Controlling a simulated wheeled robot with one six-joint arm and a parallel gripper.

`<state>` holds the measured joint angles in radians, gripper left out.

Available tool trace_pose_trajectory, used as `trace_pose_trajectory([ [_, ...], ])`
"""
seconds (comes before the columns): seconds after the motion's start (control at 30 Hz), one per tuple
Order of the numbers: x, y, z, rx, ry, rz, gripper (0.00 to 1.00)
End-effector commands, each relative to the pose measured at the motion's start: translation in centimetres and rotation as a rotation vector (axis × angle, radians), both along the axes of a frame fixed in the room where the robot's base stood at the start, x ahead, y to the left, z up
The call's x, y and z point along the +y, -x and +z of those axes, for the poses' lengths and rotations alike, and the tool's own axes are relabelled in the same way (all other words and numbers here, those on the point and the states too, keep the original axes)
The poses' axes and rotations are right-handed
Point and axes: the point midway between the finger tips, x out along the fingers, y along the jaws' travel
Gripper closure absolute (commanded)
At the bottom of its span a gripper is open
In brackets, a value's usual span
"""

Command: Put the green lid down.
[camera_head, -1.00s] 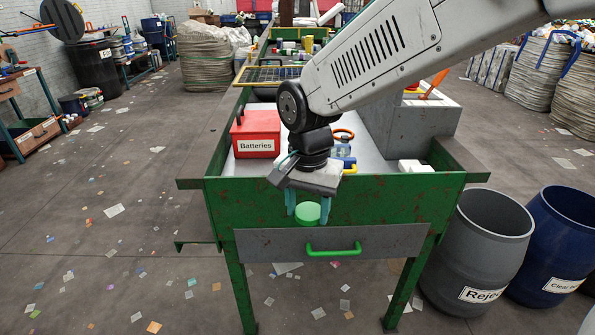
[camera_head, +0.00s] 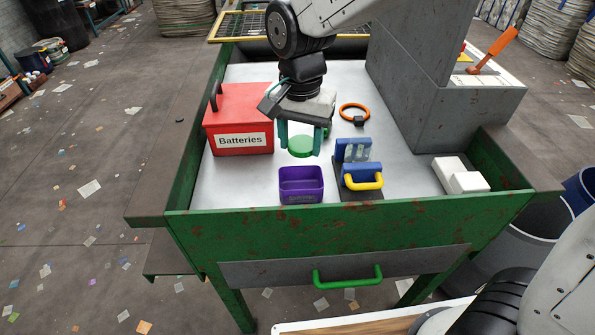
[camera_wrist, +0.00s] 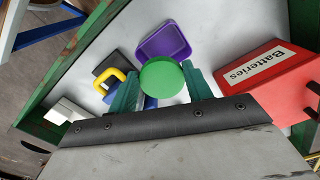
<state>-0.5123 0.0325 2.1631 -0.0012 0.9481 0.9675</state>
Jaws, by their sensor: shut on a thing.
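The green lid (camera_head: 301,146) is a round disc held between the two teal fingers of my gripper (camera_head: 300,140), which is shut on it. In the head view it appears over the white tabletop (camera_head: 240,178), between the red Batteries box (camera_head: 242,118) and a blue block. In the wrist view the lid (camera_wrist: 161,78) sits between the fingertips (camera_wrist: 160,88) and overlaps the near edge of an open purple container (camera_wrist: 165,42). The purple container (camera_head: 301,185) stands in front of the lid in the head view. The exact height of the lid above the table is hard to tell.
A blue holder with a yellow handle (camera_head: 365,178) stands right of the purple container. An orange ring (camera_head: 354,113) lies behind it. A grey housing (camera_head: 425,105) and the green table rim (camera_head: 340,222) bound the surface.

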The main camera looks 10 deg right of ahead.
Motion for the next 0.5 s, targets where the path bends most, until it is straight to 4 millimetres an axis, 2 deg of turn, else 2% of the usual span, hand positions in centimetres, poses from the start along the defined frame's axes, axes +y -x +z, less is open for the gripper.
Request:
trace_pose_trajectory([
  [0.13, 0.0, 0.1, -1.4, 0.003, 0.002, 0.001, 0.71],
  [0.33, 0.0, 0.1, -5.2, 0.004, 0.002, 0.002, 0.71],
  [0.5, 0.1, 0.1, -6.5, 0.001, 0.0, 0.002, 0.71],
])
